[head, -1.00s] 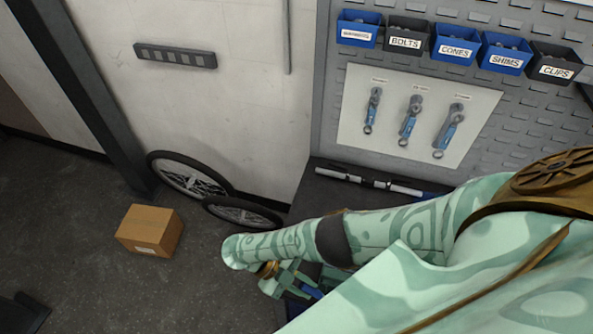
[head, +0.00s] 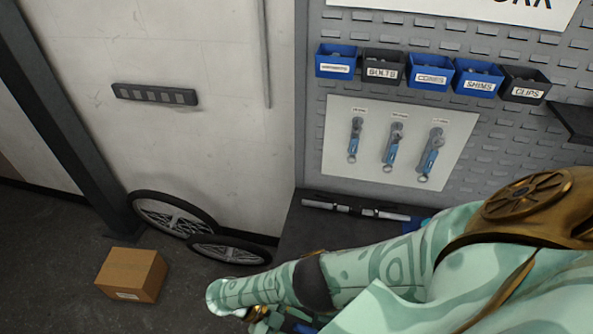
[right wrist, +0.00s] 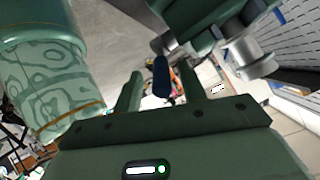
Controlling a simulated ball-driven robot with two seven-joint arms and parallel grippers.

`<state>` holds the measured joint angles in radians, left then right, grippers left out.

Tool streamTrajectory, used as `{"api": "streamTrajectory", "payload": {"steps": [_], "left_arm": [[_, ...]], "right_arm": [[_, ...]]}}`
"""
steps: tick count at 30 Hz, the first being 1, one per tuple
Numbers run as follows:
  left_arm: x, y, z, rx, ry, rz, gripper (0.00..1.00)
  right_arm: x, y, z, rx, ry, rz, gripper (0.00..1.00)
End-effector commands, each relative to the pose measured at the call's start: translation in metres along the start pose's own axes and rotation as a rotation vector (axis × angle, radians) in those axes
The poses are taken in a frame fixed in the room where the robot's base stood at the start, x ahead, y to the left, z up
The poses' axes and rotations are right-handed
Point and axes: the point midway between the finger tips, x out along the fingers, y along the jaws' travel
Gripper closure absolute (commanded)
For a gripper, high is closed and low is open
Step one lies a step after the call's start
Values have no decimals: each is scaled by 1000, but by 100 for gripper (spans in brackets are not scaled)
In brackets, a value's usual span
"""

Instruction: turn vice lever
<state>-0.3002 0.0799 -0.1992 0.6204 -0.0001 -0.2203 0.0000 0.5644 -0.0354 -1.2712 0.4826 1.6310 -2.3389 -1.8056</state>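In the right wrist view my right gripper (right wrist: 160,88) is open, its two green fingers well apart. A green body with a silver cylindrical end (right wrist: 245,48), seemingly the vice, is at the upper right. In the head view my right arm comes in from the right and covers much of the bench; its gripper end is at the bottom edge, mostly cut off. My left gripper is not in view.
A grey pegboard (head: 490,130) carries labelled bins (head: 431,76) and a white panel (head: 345,150) with several blue-handled tools. A dark bench top (head: 310,230) is below. Two wheels (head: 228,250) lean against the wall near a cardboard box (head: 132,274) on the floor.

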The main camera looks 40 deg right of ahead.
Motion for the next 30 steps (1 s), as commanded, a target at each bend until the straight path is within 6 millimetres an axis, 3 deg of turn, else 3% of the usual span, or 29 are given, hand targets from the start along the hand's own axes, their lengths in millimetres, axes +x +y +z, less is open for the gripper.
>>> {"api": "streamTrajectory", "payload": {"steps": [7, 11, 17, 24, 30], "left_arm": [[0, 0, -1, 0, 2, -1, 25], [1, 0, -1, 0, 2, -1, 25], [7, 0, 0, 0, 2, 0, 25], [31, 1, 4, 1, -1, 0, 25], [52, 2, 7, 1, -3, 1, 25]], "right_arm": [[0, 0, 0, 1, 1, 1, 59], [-11, 0, 1, 0, -1, 2, 59], [-55, 1, 2, 0, -3, 2, 59], [-118, 3, 5, 0, -2, 1, 59], [-152, 2, 5, 0, -1, 1, 59]]}}
